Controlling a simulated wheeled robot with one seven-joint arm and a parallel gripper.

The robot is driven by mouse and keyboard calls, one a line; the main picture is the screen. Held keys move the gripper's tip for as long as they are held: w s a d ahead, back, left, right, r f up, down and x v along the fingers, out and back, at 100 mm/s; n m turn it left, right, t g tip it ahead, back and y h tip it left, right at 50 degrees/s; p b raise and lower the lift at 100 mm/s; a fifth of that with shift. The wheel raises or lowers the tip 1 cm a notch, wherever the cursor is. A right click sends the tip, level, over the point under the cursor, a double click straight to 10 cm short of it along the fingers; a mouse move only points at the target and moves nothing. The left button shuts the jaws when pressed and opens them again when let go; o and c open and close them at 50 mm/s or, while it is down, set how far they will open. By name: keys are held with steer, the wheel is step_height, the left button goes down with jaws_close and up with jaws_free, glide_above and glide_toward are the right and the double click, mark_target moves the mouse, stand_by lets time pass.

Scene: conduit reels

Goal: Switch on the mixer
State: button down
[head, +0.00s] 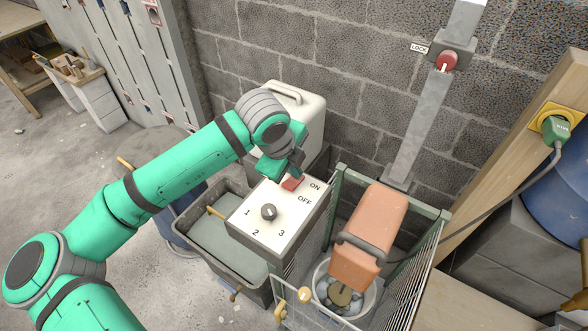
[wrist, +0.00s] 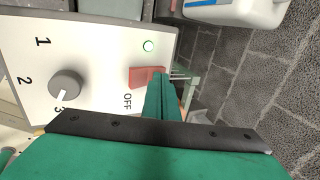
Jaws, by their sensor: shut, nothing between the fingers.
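The white-topped control box (head: 278,222) carries a red rocker switch (head: 292,183) beside the ON and OFF labels and a grey dial (head: 268,212) marked 1, 2, 3. My gripper (head: 297,172) is shut and empty, right at the switch's edge; contact is unclear. The orange mixer (head: 369,240) hangs over a bucket (head: 350,300) inside a wire cage.
A red lock knob (head: 446,61) is on the wall post. A green plug (head: 555,127) sits in a yellow socket at right. A white canister (head: 300,112) stands behind the control box. A dark tub (head: 262,292) is left of it. The cage (head: 420,262) stands close on the right.

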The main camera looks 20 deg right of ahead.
mark_target(290, 184)
steer(key=shift+s+a, duration=0.1)
steer(key=shift+s+a, duration=0.4)
steer(key=shift+a, duration=0.1)
stand_by(0.3)
step_height(290, 184, up, 14)
steer(key=shift+s+a, duration=0.3)
steer(key=shift+a, duration=0.05)
stand_by(0.5)
